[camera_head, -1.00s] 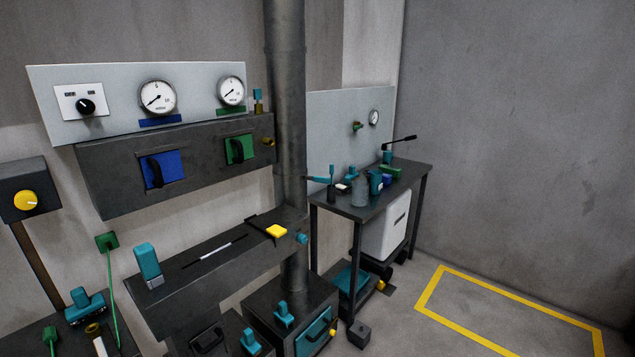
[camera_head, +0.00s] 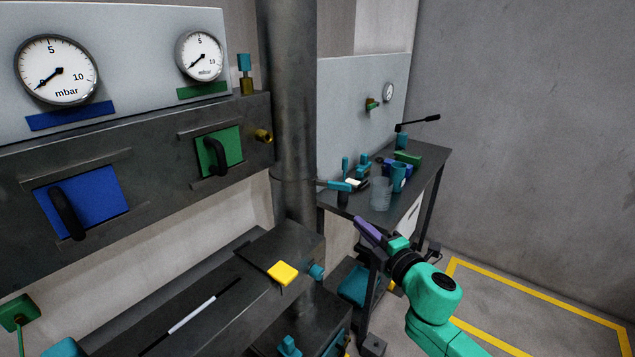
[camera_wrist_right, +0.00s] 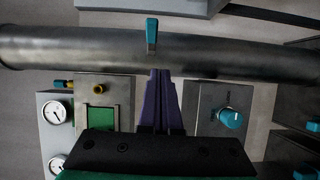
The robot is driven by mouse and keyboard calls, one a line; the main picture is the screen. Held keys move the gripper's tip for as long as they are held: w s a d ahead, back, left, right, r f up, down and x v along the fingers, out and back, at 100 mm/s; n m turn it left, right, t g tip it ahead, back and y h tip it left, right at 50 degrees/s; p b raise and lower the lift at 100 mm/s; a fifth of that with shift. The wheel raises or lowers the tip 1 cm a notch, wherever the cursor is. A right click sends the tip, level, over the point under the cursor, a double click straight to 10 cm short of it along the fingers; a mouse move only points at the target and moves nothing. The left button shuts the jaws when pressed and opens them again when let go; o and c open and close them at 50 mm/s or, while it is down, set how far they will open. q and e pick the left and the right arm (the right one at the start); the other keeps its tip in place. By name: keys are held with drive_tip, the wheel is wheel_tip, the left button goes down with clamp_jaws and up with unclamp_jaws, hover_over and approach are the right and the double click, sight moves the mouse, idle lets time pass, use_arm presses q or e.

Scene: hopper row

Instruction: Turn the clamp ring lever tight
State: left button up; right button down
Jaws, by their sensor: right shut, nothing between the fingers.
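The clamp ring (camera_head: 293,179) is a thin band around the grey vertical pipe (camera_head: 287,100). A teal lever (camera_head: 335,185) sticks out from it to the right in the head view. In the right wrist view a teal lever (camera_wrist_right: 152,36) lies across the pipe, which runs sideways there. My right gripper (camera_head: 362,226) has purple fingers and is below and right of the lever, apart from it. In the wrist view its fingers (camera_wrist_right: 160,72) are together and empty, pointing toward the lever. My left gripper is not in view.
A side table (camera_head: 437,157) with a clear beaker (camera_head: 381,194), teal cup (camera_head: 398,176) and other small items stands behind my right gripper. A dark shelf with a yellow block (camera_head: 282,273) is left of the arm. A yellow-marked floor area (camera_head: 540,300) is open at right.

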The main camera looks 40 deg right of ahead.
drive_tip(key=r, duration=0.1)
approach(336, 187)
drive_tip(key=w+a, duration=0.2)
drive_tip(key=w, duration=0.2)
drive_tip(key=shift+w+d+p, duration=0.3)
drive_tip(key=shift+d, duration=0.2)
drive_tip(key=shift+w+d+p, duration=0.3)
drive_tip(key=shift+d, duration=0.2)
drive_tip(key=shift+w+d+f, duration=0.15)
drive_tip(key=shift+w+d, duration=0.2)
drive_tip(key=shift+d, duration=0.1)
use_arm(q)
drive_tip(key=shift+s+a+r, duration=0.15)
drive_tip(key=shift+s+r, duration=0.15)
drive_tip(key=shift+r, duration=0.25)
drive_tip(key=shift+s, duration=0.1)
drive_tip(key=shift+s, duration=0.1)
use_arm(e)
drive_tip(key=shift+n+y, duration=0.3)
